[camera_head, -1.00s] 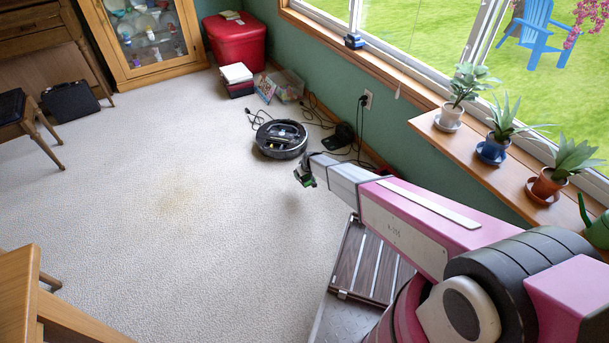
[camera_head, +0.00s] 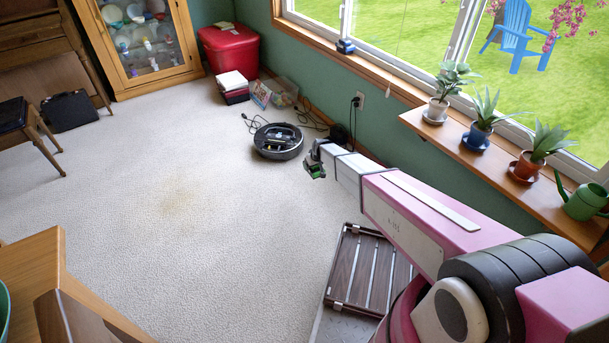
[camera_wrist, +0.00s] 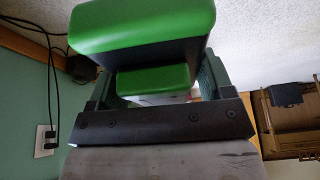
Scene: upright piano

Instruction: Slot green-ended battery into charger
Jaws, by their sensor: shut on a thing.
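The green-ended battery (camera_wrist: 138,28) fills the top of the wrist view, with a green face and a dark body. A second green face (camera_wrist: 153,80) shows just below it, between the fingers. In the head view the battery (camera_head: 315,170) is a small green and dark shape at the end of my arm. My gripper (camera_head: 312,160) is shut on it, in the air beside the robot vacuum. I cannot identify the charger for certain. A dark device (camera_head: 338,133) with a cord stands on the floor by the wall, partly hidden behind my arm.
The robot vacuum (camera_head: 278,140) sits on the carpet, with loose cords behind it. A wall outlet (camera_head: 358,101) has a plug in it. A small blue and black object (camera_head: 345,46) sits on the windowsill. Potted plants (camera_head: 480,120) line a shelf at right. The middle carpet (camera_head: 180,210) is clear.

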